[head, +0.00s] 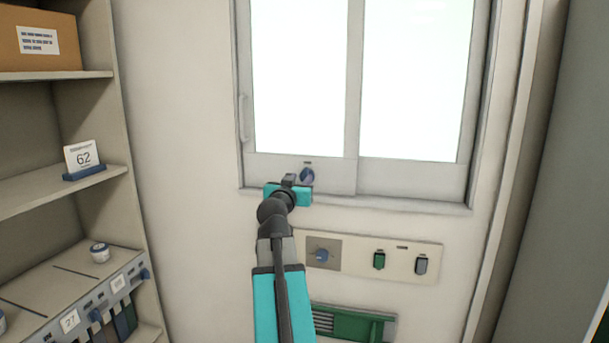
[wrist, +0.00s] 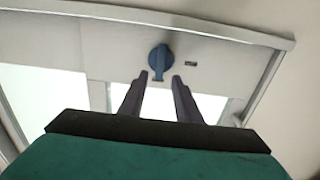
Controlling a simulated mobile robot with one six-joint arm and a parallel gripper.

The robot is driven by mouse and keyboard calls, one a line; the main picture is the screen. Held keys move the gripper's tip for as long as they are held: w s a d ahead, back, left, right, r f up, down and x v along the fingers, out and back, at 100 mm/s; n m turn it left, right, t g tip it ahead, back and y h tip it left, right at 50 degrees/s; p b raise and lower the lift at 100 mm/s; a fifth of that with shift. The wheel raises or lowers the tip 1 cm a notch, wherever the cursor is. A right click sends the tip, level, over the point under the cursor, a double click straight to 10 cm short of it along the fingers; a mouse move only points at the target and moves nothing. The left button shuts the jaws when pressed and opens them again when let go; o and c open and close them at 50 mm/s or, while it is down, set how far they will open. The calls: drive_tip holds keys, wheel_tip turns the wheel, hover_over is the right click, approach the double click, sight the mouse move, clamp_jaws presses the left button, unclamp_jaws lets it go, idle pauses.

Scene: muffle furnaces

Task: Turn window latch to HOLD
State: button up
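The window latch (head: 307,174) is a small blue knob on the lower frame of the left window pane. In the wrist view the latch (wrist: 160,60) is a round knob with a narrow grip, lying just beyond my fingertips. My gripper (wrist: 159,77) is open, with its two dark fingers spread and nothing between them. It points at the latch and looks roughly centred on it, apart from it. In the head view my gripper (head: 291,188) partly covers the area just below and left of the latch. A small dark label (wrist: 190,64) sits beside the knob, too small to read.
Below the window is a wall panel (head: 343,243) with a blue dial (head: 321,255), a green switch (head: 379,260) and a grey switch (head: 421,265). A green rack (head: 350,323) is lower down. A shelf unit (head: 100,75) stands at the left. The window sill (head: 420,206) juts out slightly.

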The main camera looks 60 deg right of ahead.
sight(305, 174)
drive_tip(key=shift+p+x, duration=0.4)
drive_tip(key=shift+x, duration=1.85)
